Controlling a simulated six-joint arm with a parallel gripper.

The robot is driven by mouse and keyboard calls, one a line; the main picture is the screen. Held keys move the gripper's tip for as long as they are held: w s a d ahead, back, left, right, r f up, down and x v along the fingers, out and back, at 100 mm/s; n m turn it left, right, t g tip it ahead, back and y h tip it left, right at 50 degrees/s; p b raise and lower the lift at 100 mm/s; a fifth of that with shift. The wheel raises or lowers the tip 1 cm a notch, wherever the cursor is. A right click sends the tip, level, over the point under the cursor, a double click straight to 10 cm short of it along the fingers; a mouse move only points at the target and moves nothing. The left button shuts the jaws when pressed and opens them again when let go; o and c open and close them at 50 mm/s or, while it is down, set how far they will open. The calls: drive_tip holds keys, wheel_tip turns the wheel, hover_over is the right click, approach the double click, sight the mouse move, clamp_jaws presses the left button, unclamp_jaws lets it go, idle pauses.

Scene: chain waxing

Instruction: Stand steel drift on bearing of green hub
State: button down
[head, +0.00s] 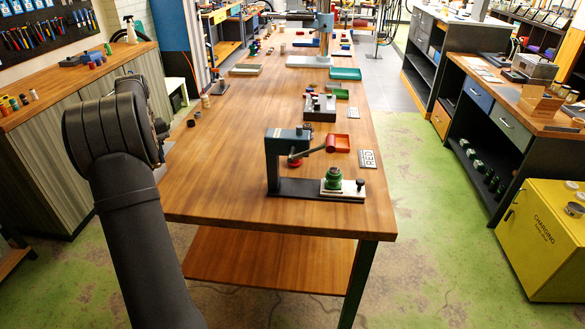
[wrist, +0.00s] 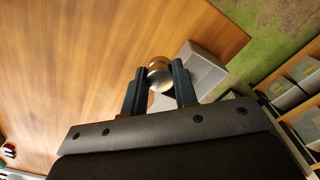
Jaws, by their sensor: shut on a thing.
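The green hub (head: 333,179) sits upright on the pale plate at the right end of the dark bench tool's base (head: 300,188), near the table's front. Its top is too small in the head view to make out the bearing. My gripper (wrist: 160,80) shows only in the wrist view. Its two dark fingers are shut on a shiny round-ended metal piece, the steel drift (wrist: 159,77), seen nearly end-on with a brownish part at its far end. It is over the wooden table, away from the hub in view. The drift does not show in the head view.
The dark upright tool (head: 285,155) with a lever stands left of the hub. A red tray (head: 338,143) and a label plate (head: 369,159) are close by. A grey box (wrist: 203,67) lies beyond my fingers. The table's front left is clear.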

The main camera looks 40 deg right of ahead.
drive_tip(key=s+d+r+m, duration=0.2)
drive_tip(key=s+d+r, duration=0.3)
drive_tip(key=d, duration=0.4)
drive_tip(key=s+d+r+m, duration=0.2)
drive_tip(key=s+d+r, duration=0.3)
drive_tip(key=d, duration=0.5)
drive_tip(key=s+d+r+m, duration=0.3)
drive_tip(key=s+d+r, duration=0.3)
drive_tip(key=d, duration=0.3)
drive_tip(key=shift+s+d+r, duration=0.1)
drive_tip(key=shift+s+d, duration=0.3)
drive_tip(key=shift+s, duration=0.3)
drive_tip(key=s+d+r+m, duration=0.1)
drive_tip(key=s+d+m, duration=0.3)
drive_tip(key=s, duration=0.5)
drive_tip(key=s+d+r+m, duration=0.1)
drive_tip(key=s+d+r, duration=0.1)
drive_tip(key=s+d, duration=0.5)
drive_tip(key=s+d+f+m, duration=0.1)
drive_tip(key=s+f+m, duration=0.4)
drive_tip(key=s+f, duration=0.45)
hover_over(335, 170)
wheel_tip(335, 170, down, 7)
drive_tip(key=shift+r, duration=0.15)
drive_tip(key=shift+w+f, duration=0.1)
drive_tip(key=shift+f, duration=1.95)
drive_tip(key=shift+f, duration=0.2)
